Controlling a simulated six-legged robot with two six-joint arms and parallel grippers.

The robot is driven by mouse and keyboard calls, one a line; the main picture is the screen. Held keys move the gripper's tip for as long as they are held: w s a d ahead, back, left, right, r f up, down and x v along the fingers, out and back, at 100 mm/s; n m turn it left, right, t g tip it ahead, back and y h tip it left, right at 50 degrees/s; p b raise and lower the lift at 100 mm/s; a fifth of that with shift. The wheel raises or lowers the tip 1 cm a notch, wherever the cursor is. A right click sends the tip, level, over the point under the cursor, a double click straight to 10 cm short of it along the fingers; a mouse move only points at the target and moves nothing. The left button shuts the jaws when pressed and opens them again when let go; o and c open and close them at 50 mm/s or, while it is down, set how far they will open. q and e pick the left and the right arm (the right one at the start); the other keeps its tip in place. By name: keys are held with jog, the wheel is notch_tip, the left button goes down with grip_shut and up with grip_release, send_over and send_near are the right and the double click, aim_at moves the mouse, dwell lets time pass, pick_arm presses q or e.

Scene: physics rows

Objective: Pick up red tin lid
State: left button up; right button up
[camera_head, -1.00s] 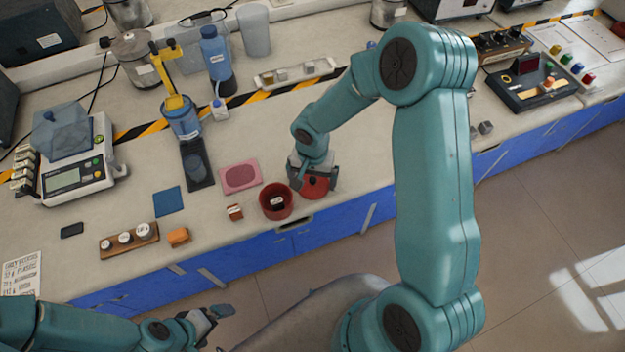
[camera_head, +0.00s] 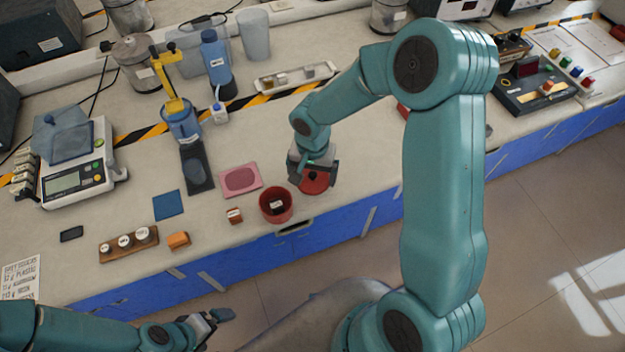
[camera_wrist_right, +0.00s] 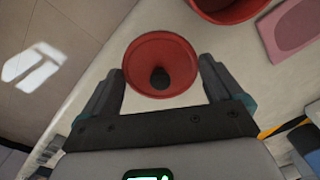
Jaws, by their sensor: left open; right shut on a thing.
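The red tin lid (camera_head: 314,182) is a round red disc with a dark knob at its centre. My right gripper (camera_head: 313,174) is shut on the lid, above the bench's front part. In the right wrist view the lid (camera_wrist_right: 160,62) sits between the two fingers of my right gripper (camera_wrist_right: 160,85). How high the lid is above the bench is hard to tell. The open red tin (camera_head: 276,205) stands just left of it, with a small pale label inside; its rim also shows in the right wrist view (camera_wrist_right: 228,8). My left gripper (camera_head: 212,318) is open and empty, low at the left.
A pink mat (camera_head: 240,180), a small orange-brown block (camera_head: 234,215) and a blue mat (camera_head: 168,205) lie left of the tin. A wooden block with white-topped weights (camera_head: 128,243) and a scale (camera_head: 78,180) stand further left. The bench's front edge is close to the tin.

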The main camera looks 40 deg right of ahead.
aim_at(312, 174)
notch_tip(312, 174, up, 14)
jog(key=a+f+n+b, duration=0.1)
jog(key=a+f, duration=0.2)
jog(key=a+f+n+b, duration=0.1)
jog(key=a+f+n, duration=0.1)
jog(key=a+f, duration=0.2)
jog(key=a+f+n+b, duration=0.1)
jog(key=a+f, duration=0.3)
jog(key=shift+s+f+n+b, duration=0.15)
jog(key=shift+f+n+b, duration=0.15)
jog(key=shift+b, duration=0.1)
jog(key=shift+f+b, duration=0.35)
jog(key=shift+b, duration=0.05)
jog(key=shift+r, duration=0.1)
dwell(0.5)
jog(key=shift+f+b, duration=0.2)
jog(key=shift+b, duration=0.75)
dwell(1.1)
